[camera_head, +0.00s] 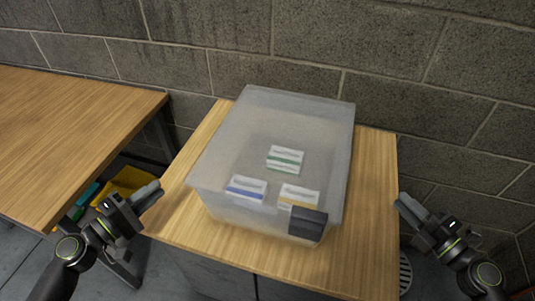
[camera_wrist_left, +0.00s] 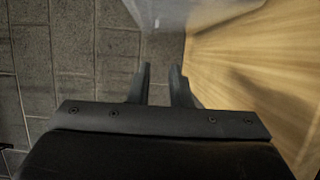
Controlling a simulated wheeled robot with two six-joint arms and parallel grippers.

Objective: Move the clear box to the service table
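The clear box (camera_head: 225,150) is a large translucent bin on a small wooden table. It holds several small packs with white labels and green, blue and orange stripes, and a dark block (camera_head: 308,225) shows at its front right corner. Its near edge also shows at the top of the left wrist view (camera_wrist_left: 190,12). My left gripper (camera_head: 150,196) is open and empty, left of the box and apart from it; its two parted fingers show in the left wrist view (camera_wrist_left: 161,85). My right gripper (camera_head: 402,204) looks open and empty, right of the box and the small table.
Another wooden table (camera_head: 70,120) stands at the left, its top bare where it shows. A yellow bin (camera_head: 125,181) and green items are low beneath it. A grey block wall (camera_head: 300,45) runs behind. A gap separates the two tables.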

